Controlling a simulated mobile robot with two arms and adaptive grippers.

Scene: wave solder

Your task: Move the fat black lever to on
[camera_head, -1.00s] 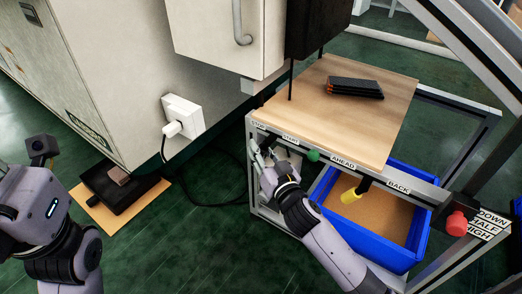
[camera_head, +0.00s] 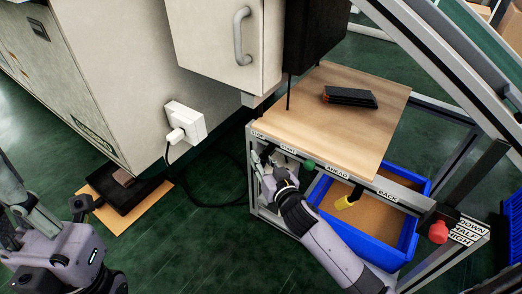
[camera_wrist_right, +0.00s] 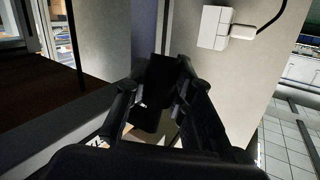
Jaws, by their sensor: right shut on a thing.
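The fat black lever (camera_wrist_right: 160,82) shows in the right wrist view as a thick dark block between the fingers. My right gripper (camera_head: 261,164) is at the front of the wood-topped bench, below the STOP and START labels. It is shut on the lever. In the head view the hand hides most of the lever, so I cannot tell its exact position. My left gripper (camera_head: 16,192) is at the left edge of the head view, away from the bench, and its fingertips are not clear.
A green knob (camera_head: 308,164), a yellow knob (camera_head: 343,202) and a red knob (camera_head: 438,232) lie along the bench front to the right. A blue bin (camera_head: 390,257) stands underneath. A white socket box (camera_head: 188,121) is on the cabinet. Black magazine-like pieces (camera_head: 350,97) lie on the bench.

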